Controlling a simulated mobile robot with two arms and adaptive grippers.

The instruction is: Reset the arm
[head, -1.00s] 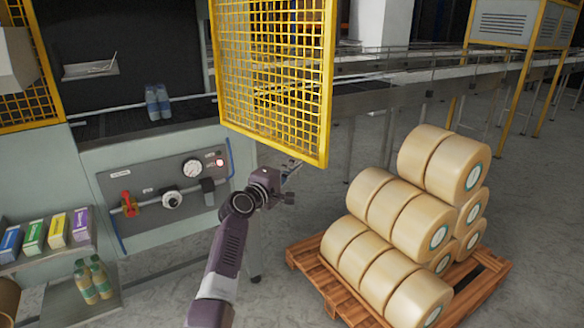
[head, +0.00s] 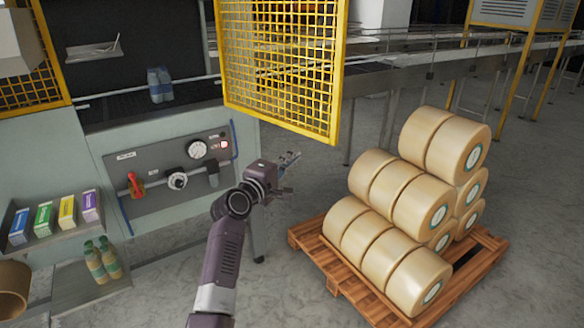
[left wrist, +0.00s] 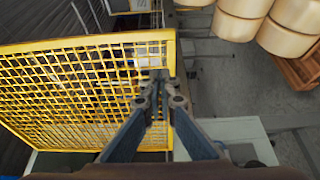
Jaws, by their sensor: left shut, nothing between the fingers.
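My left arm comes up from the bottom of the head view. Its gripper (head: 290,164) is in the air between the control panel (head: 172,172) and the pallet of rolls, below the yellow mesh door (head: 283,65). In the left wrist view the gripper (left wrist: 158,80) has its fingertips together, with nothing between them. The mesh door (left wrist: 80,90) fills the left of that view behind the fingers; I cannot tell the exact gap. My right gripper is not in view.
Cream rolls (head: 385,220) are stacked on a wooden pallet (head: 335,275) at right. A shelf at left holds small coloured boxes (head: 67,212), with bottles (head: 101,260) below. Blue bottles (head: 160,84) stand inside the machine. A conveyor (head: 430,65) runs behind. Floor (head: 290,225) is clear before the pallet.

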